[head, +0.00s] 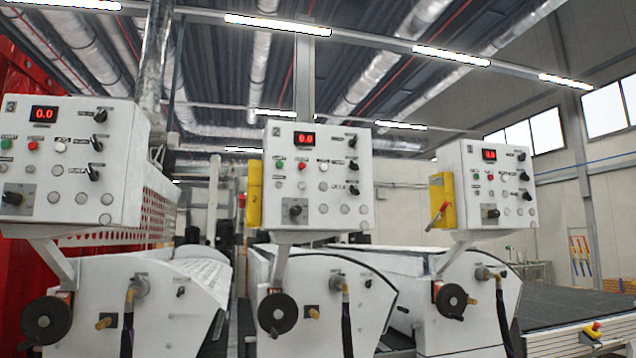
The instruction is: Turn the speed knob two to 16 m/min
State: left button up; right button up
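The control box marked 2 (335,215) hangs in the middle of the head view. Its red display (304,138) reads 0.0. Black knobs sit on its right side, an upper knob (352,141), a middle knob (353,165) and a lower knob (354,190). Another black knob (295,210) sits on a grey plate at lower left. The labels are too small to read, so I cannot tell which is the speed knob. Green and red buttons sit below the display. Neither of my grippers is in view.
A similar box marked 3 (125,130) hangs nearer at left, and another box (470,215) hangs at right; both have lit red displays. Machine housings with black handwheels (278,314) stand below. A yellow holder (254,195) is beside box 2. A dark conveyor (570,305) lies at right.

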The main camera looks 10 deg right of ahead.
aim_at(295, 211)
jog(key=i+l, duration=0.3)
jog(key=l, duration=0.2)
jog(key=i+l, duration=0.65)
jog(key=l, duration=0.3)
jog(key=i+j+u, duration=0.05)
